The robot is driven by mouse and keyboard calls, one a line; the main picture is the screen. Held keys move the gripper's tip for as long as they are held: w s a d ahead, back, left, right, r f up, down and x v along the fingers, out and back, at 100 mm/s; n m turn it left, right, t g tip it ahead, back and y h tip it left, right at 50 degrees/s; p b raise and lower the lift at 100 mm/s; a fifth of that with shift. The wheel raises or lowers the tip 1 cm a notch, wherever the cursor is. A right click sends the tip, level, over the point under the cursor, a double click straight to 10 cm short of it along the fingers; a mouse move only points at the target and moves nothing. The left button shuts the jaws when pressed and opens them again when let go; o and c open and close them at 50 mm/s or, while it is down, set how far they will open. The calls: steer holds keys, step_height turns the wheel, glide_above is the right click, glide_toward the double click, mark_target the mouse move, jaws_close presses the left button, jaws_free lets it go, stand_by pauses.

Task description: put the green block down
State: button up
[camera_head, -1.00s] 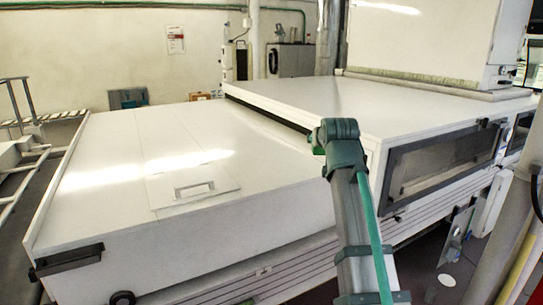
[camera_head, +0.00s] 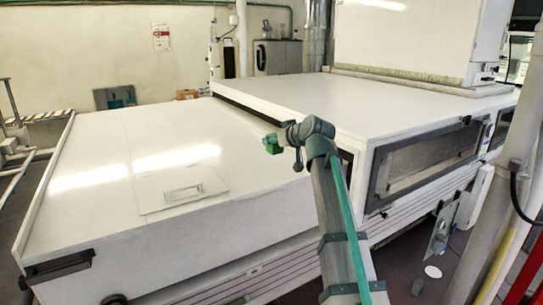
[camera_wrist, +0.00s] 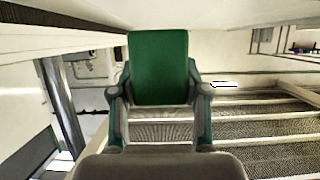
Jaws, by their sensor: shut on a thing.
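The green block (camera_head: 271,143) is at the tip of my gripper (camera_head: 279,143) in the head view, above the right part of the low white top. In the wrist view the block (camera_wrist: 158,68) stands upright between the two fingers of my gripper (camera_wrist: 159,93), which are shut on its sides. I cannot tell how high the block is above the surface below it. My gripper hides part of it in the head view.
The low white top (camera_head: 110,165) is broad and bare apart from a hatch with a handle (camera_head: 182,193). A higher white housing (camera_head: 400,100) with a side window (camera_head: 425,163) rises behind and right of my gripper. A post (camera_head: 500,200) stands at the right.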

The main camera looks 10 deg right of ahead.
steer(key=w+f, duration=0.2)
steer(key=w+f+p, duration=0.1)
steer(key=w+f, duration=0.2)
steer(key=shift+f, duration=0.3)
steer(key=shift+w+f+p, duration=0.15)
steer(key=shift+f+p, duration=0.45)
steer(key=shift+f, duration=1.2)
steer(key=shift+f, duration=0.15)
steer(key=o, duration=1.2)
steer(key=shift+c, duration=0.2)
